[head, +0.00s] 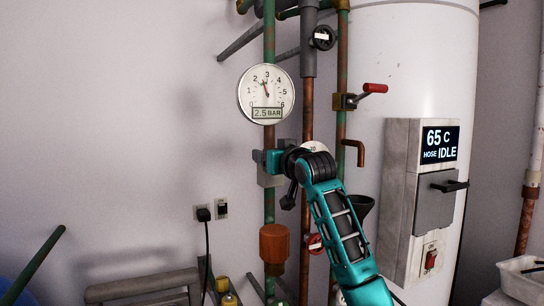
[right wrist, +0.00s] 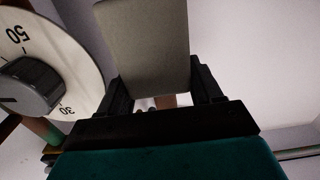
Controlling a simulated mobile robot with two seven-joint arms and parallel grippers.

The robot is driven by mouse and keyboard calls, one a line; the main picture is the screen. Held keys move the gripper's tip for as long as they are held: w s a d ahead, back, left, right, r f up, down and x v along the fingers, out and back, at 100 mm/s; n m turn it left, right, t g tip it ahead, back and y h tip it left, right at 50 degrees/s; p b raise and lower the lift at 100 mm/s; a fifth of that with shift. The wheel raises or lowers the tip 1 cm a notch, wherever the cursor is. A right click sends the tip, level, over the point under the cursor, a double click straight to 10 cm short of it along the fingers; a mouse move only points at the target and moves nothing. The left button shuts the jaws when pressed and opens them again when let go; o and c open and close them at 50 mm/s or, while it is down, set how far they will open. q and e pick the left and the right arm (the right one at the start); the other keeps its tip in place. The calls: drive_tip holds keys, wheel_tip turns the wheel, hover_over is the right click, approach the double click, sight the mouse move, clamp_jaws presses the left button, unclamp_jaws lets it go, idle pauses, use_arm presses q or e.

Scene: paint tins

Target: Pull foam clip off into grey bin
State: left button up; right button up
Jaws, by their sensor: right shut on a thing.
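The foam clip is a plain grey block (right wrist: 148,40) between the two black fingers of my right gripper (right wrist: 162,88) in the right wrist view. In the head view my right gripper (head: 272,160) is at the left green pipe, below the gauge, and the grey clip (head: 268,180) shows just under it. The gripper is shut on the clip. I cannot tell whether the clip still sits around the pipe. A pale, open bin (head: 521,280) is cut off at the lower right; it looks light grey to white. My left gripper is not in view.
A gauge (head: 267,94) reading 2.5 BAR is above. A numbered dial (right wrist: 45,50) with a grey knob is close beside my right gripper. Copper and green pipes, a red-handled valve (head: 374,88), and a white tank (head: 415,60) with a control box stand to the right.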

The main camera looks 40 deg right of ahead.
drive_tip(key=o, duration=0.4)
drive_tip(key=c, duration=0.5)
drive_tip(key=shift+v, duration=1.95)
drive_tip(key=shift+c, duration=0.2)
drive_tip(key=shift+s, duration=0.15)
drive_tip(key=b+v, duration=0.1)
drive_tip(key=v, duration=0.2)
drive_tip(key=shift+s+a, duration=0.15)
drive_tip(key=shift+s, duration=0.2)
